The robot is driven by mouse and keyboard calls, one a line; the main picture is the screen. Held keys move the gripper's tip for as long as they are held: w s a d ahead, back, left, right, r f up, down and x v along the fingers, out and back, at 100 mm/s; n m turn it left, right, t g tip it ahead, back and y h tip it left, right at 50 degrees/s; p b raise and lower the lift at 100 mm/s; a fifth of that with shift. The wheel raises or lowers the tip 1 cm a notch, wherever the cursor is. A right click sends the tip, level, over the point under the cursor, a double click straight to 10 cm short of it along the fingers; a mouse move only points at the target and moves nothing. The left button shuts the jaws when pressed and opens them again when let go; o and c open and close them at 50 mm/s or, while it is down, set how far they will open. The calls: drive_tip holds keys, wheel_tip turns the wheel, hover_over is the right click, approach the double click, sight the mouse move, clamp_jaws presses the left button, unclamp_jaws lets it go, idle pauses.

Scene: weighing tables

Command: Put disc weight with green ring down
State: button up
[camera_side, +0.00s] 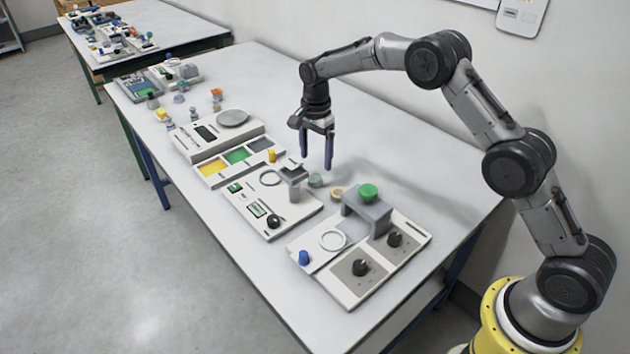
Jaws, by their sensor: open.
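A small grey disc with a greenish ring (315,180) lies on the white table, just right of the grey post-like stand; it looks like the disc weight with green ring. My gripper (317,163) points straight down with its two dark fingers apart and nothing between them. The fingertips appear a little above the disc, clear of it; the exact height is hard to tell.
A disc with a yellow ring (336,192) lies close by. A grey bridge with a green dome (368,192) stands on the front panel with black knobs. A grey post (294,178) and a tray with coloured compartments (267,144) are left.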

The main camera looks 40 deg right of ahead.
sight(314, 178)
drive_tip(key=shift+w+f, duration=0.2)
drive_tip(key=shift+f, duration=3.25)
clamp_jaws()
